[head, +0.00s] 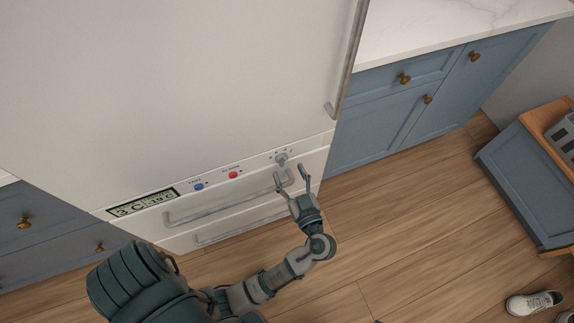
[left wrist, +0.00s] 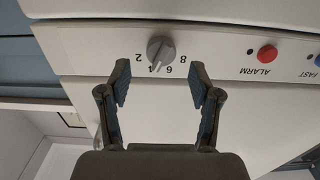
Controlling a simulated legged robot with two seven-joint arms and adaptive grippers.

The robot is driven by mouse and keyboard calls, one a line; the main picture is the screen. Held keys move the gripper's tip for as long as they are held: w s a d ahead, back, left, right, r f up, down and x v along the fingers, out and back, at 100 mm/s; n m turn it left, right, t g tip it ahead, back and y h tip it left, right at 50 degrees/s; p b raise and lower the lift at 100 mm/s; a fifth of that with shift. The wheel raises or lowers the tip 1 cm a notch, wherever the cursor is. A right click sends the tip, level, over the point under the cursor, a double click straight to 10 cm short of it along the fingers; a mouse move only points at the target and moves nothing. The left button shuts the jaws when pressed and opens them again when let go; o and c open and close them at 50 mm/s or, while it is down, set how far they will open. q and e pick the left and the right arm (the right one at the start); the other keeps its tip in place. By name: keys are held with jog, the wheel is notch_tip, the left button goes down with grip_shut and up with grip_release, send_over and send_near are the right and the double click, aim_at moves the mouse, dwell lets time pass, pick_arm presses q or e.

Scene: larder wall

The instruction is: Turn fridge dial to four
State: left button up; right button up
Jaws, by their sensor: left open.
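The fridge dial (head: 281,158) is a small grey knob at the right end of the white control panel. In the left wrist view the dial (left wrist: 161,50) shows close up and upside down, with 2, 6 and 8 readable around it. Its ridge slants down toward the mark between 2 and 6, partly covered by the knob; I cannot tell its exact setting. My left gripper (head: 290,178) is open and empty just in front of and below the dial. In the left wrist view its fingers (left wrist: 159,82) stand apart on either side, not touching it. My right gripper is not in view.
A red ALARM button (head: 233,175), a blue FAST button (head: 198,186) and a display (head: 143,203) sit left of the dial. A drawer handle (head: 228,201) runs just below the panel. Blue cabinets flank the fridge; a shoe (head: 534,302) lies on the floor at right.

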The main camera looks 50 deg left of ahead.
pick_arm(q)
jog(key=v, duration=0.8)
jog(key=shift+d, duration=0.4)
